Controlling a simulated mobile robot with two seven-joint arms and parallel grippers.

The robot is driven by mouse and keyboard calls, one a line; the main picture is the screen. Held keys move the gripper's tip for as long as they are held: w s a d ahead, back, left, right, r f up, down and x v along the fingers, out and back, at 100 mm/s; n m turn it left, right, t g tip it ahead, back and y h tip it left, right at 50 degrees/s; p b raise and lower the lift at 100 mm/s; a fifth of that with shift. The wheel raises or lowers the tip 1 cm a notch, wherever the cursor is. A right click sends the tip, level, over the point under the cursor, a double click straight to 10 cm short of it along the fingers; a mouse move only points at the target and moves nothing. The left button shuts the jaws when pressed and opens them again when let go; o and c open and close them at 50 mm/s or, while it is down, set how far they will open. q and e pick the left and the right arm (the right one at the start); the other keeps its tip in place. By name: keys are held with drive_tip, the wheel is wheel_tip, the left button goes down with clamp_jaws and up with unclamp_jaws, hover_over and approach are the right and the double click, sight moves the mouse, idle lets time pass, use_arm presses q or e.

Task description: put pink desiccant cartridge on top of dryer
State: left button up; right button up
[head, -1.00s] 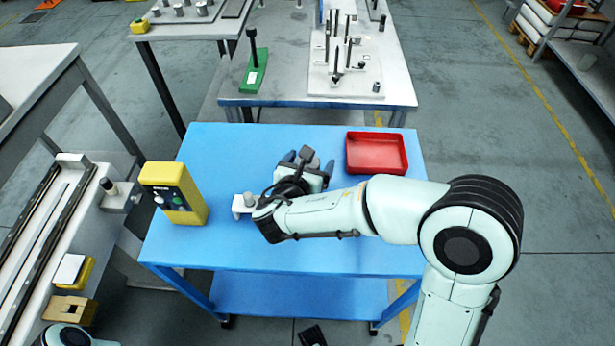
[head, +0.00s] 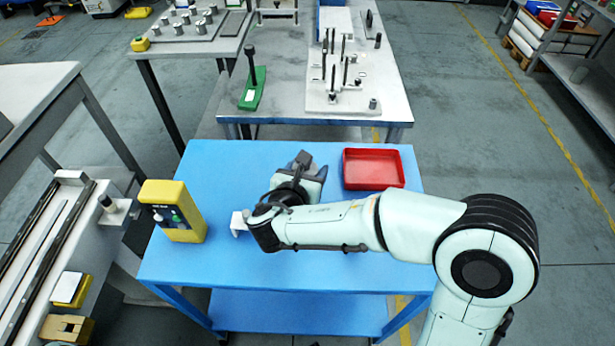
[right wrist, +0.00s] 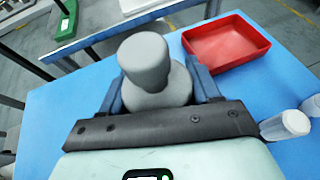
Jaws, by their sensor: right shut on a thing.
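My right gripper (head: 307,168) reaches over the blue table from the right. In the right wrist view its two blue fingers (right wrist: 158,90) are shut on a grey stepped cylinder (right wrist: 146,62), with a narrower round part above a wider body. The held cylinder shows only as a small dark grey shape (head: 303,158) in the head view. I cannot tell whether it touches the table. No pink shows on it or anywhere else. I cannot identify a dryer for certain. My left gripper is out of view.
The blue table (head: 330,268) holds a red tray (head: 402,170) right of my gripper, a yellow box with knobs (head: 185,232) at left and a white piece (head: 239,222) beside my wrist. A grey bench (head: 300,112) with a green stand (head: 254,92) stands behind.

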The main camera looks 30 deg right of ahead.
wheel_tip(320, 180, up, 16)
drive_tip(key=p, duration=0.3)
drive_tip(key=shift+r, duration=0.25)
